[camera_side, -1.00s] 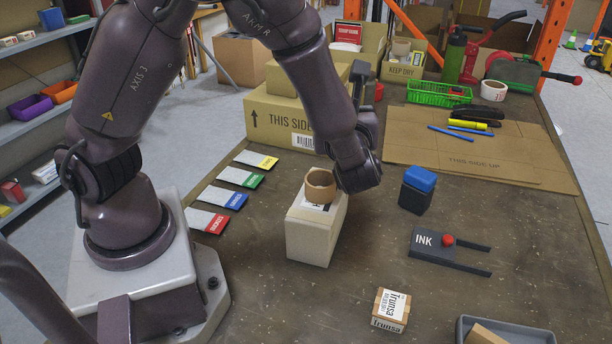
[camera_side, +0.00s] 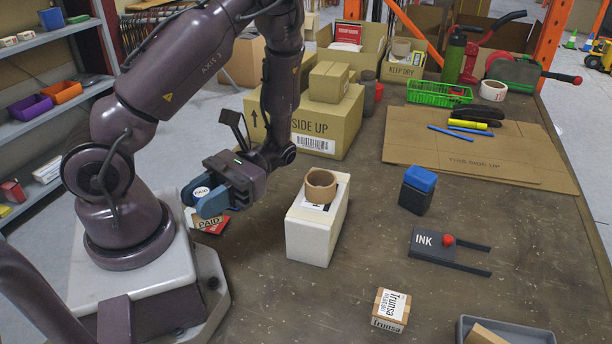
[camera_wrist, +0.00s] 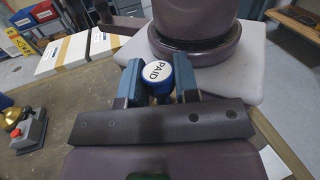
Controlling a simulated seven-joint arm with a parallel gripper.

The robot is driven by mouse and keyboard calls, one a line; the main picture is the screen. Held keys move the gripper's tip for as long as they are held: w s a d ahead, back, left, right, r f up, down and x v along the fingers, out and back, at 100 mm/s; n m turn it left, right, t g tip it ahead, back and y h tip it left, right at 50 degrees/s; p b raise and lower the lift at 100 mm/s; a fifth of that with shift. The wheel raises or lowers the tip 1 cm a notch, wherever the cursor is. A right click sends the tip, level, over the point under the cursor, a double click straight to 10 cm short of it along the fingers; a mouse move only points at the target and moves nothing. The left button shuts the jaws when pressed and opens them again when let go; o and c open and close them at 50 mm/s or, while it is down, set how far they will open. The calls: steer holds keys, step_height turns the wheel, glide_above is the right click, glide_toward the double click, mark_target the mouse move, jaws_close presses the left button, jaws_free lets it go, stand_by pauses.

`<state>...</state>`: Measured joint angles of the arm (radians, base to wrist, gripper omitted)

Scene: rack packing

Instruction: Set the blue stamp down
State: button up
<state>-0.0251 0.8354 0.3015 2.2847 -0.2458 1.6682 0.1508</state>
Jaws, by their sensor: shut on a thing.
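My gripper (camera_side: 204,203) is shut on the blue stamp (camera_side: 201,191), at the left end of the bench beside my base. The stamp has a round white top marked PAID with a blue rim; in the wrist view its top (camera_wrist: 156,71) sits between the two blue fingers. I cannot tell whether the stamp touches the card.
A white box (camera_side: 313,238) with a tan ring (camera_side: 320,186) on top stands right of my gripper. Stacked cartons (camera_side: 322,121) are behind. A dark blue-topped block (camera_side: 417,190), an INK holder (camera_side: 432,246) and a small carton (camera_side: 391,310) stand farther right, with bare bench between.

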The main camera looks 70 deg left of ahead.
steer(key=w+d+n+t+h, duration=0.3)
steer(key=w+n+t+h, duration=0.65)
steer(key=t, duration=0.45)
steer(key=w+a+r+n+t+y, duration=0.1)
steer(key=w+a+n+t+y, duration=0.3)
steer(key=n+t, duration=0.7)
steer(key=w+a+f+n+t+y, duration=0.25)
steer(key=a+n+t+y, duration=0.75)
steer(key=a+y, duration=0.5)
steer(key=shift+n+g+y, duration=0.25)
steer(key=shift+n+g, duration=0.1)
steer(key=shift+g, duration=0.25)
steer(key=w+a+f, duration=0.2)
steer(key=w+f, duration=0.1)
steer(key=w+a+f, duration=0.2)
steer(key=w+f, duration=0.1)
steer(key=w, duration=0.1)
steer(key=w+a+f, duration=0.3)
steer(key=shift+w+f, duration=0.3)
steer(key=shift+w+a+f, duration=0.2)
steer(key=shift+w+f, duration=0.15)
steer(key=shift+f, duration=0.15)
steer(key=shift+w+a+f, duration=0.1)
steer(key=shift+f, duration=1.5)
